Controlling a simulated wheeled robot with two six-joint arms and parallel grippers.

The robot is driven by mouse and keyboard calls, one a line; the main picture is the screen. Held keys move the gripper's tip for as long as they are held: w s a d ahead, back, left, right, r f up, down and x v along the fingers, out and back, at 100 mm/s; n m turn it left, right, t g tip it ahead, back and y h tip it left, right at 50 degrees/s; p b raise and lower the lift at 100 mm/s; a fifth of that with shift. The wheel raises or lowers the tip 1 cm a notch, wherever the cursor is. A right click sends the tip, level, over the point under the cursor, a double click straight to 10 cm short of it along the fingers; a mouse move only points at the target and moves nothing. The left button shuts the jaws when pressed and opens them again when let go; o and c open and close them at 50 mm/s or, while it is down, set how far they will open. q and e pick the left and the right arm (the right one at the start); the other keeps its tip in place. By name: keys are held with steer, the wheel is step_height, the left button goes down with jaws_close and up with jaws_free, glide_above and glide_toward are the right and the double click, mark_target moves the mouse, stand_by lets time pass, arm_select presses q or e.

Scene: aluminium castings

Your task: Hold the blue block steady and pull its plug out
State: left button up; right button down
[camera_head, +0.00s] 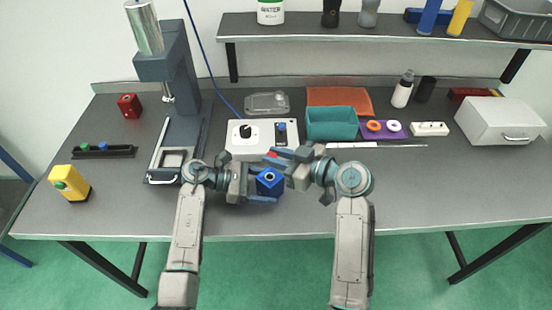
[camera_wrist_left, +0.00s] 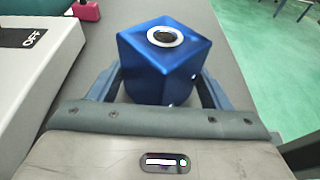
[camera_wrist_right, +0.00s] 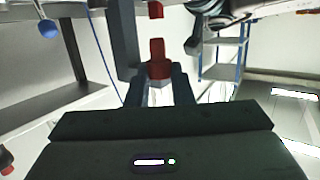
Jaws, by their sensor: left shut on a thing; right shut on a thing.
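The blue block (camera_head: 268,184) is held above the front of the bench by my left gripper (camera_head: 264,189). In the left wrist view the block (camera_wrist_left: 163,62) sits between the two fingers, and its top has a dark hole inside a pale ring. My right gripper (camera_head: 279,155) is shut on the red plug (camera_head: 271,154). The plug is out of the block, behind and above it in the head view. The plug (camera_wrist_right: 158,58) shows between the fingertips in the right wrist view. A pinkish-red piece in the left wrist view may be the same plug; I cannot tell.
A white control box (camera_head: 246,140) stands just behind the grippers. A grey press (camera_head: 180,110) is at the left, and a teal bin (camera_head: 331,124) is behind on the right. A yellow block (camera_head: 66,181) and a red block (camera_head: 129,105) stand far left. The front right bench is clear.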

arm_select(q)
steer(key=o, duration=1.1)
steer(key=shift+a, duration=0.1)
steer(key=shift+v, duration=3.9)
